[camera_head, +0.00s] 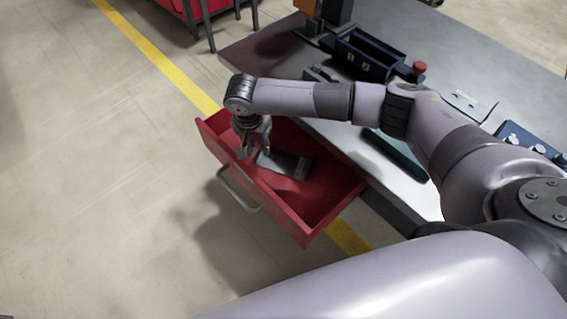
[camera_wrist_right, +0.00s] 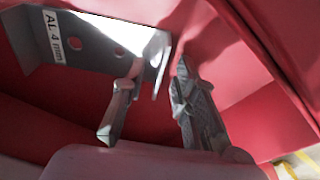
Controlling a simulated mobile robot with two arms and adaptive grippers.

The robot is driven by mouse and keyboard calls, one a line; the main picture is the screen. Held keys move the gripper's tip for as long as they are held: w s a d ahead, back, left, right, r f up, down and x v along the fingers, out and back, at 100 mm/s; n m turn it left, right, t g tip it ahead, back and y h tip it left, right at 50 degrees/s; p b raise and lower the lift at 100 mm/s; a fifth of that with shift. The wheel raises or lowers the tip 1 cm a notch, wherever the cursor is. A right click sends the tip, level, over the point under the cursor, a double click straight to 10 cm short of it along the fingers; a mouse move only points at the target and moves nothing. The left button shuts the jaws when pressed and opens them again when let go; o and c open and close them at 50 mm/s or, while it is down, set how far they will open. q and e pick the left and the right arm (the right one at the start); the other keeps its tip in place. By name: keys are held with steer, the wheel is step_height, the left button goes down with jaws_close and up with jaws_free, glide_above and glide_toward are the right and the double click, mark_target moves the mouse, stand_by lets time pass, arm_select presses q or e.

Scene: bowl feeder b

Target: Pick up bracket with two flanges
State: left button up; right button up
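The bracket with two flanges (camera_head: 291,163) is a grey metal part lying in the open red drawer (camera_head: 329,205). In the right wrist view the bracket (camera_wrist_right: 90,45) shows a plate with holes, a label reading "AL 4 mm" and an upturned flange at its right end. My right gripper (camera_head: 254,148) reaches down into the drawer at the bracket's left end. In the right wrist view its fingers (camera_wrist_right: 159,72) are apart, with the flange between their tips; I see a gap beside the flange. My left gripper is not in view.
The drawer's walls stand close around my right gripper, with its handle (camera_head: 240,190) at the front. The grey workbench (camera_head: 400,35) behind carries a dark bin (camera_head: 368,57), a red button (camera_head: 419,68) and a dark green item (camera_head: 397,152). Floor at left is clear.

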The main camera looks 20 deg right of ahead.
jaws_close()
stand_by(0.7)
